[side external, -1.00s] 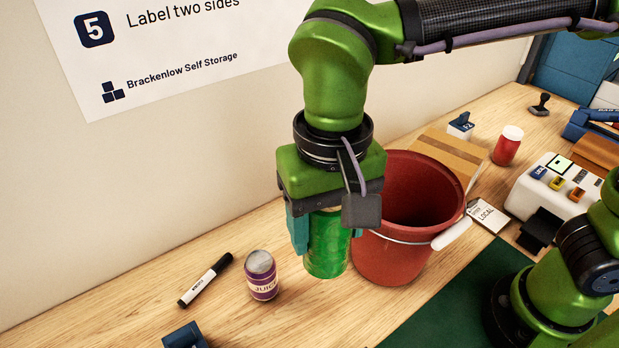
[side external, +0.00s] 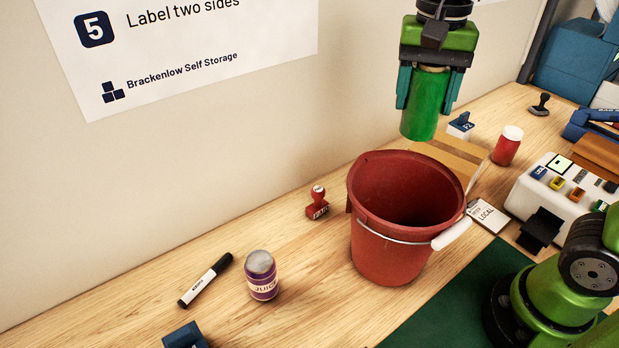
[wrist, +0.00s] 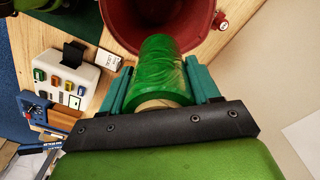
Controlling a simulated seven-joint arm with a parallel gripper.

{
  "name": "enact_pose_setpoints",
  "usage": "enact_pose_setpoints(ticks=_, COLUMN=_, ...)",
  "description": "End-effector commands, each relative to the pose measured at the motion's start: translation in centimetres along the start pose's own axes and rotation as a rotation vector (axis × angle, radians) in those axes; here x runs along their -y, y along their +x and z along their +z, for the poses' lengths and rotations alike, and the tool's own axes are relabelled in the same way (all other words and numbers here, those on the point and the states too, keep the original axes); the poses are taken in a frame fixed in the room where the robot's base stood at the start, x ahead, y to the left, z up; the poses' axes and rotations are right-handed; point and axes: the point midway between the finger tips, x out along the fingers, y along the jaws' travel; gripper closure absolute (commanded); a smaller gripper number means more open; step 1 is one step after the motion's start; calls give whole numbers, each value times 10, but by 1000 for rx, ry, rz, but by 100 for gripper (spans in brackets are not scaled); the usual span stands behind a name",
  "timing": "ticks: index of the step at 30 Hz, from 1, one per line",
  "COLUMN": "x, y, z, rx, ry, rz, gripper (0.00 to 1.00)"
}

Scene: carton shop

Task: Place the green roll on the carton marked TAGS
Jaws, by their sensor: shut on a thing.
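The green roll (side external: 425,105) is a shiny wrapped cylinder, held upright between the two teal fingers of my gripper (side external: 428,90). In the side external view it is raised, appearing above and behind the red bucket's far rim. In the wrist view the green roll (wrist: 163,72) extends from between the fingers, with the bucket beyond it.
The red bucket (side external: 385,240) stands in front of the carton. A red jar (side external: 507,146), LOCAL card (side external: 488,215) and white machine (side external: 560,195) are to the right.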

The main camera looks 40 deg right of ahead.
Motion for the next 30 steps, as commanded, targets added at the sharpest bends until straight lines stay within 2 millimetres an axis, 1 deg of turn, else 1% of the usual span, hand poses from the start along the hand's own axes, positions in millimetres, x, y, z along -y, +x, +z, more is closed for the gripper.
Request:
enact_pose_setpoints(ticks=1, x=-23, y=0, z=-19, rx=0, ry=84, rz=-2, gripper=78)
enact_pose_setpoints(ticks=3, x=-52, y=1, z=-38, rx=3, ry=175, rz=-1, gripper=78)
enact_pose_setpoints(ticks=6, x=-89, y=3, z=-55, rx=8, ry=288, rz=0, gripper=78)
enact_pose_setpoints(ticks=9, x=-119, y=5, z=-64, rx=11, ry=378, rz=-1, gripper=78)
enact_pose_setpoints(ticks=15, x=-161, y=9, z=-71, rx=17, ry=508, rz=-5, gripper=78)
enact_pose_setpoints(ticks=18, x=-179, y=10, z=-71, rx=20, ry=561, rz=-7, gripper=78)
enact_pose_setpoints(ticks=30, x=-175, y=95, z=-69, rx=25, ry=550, rz=-3, gripper=78)
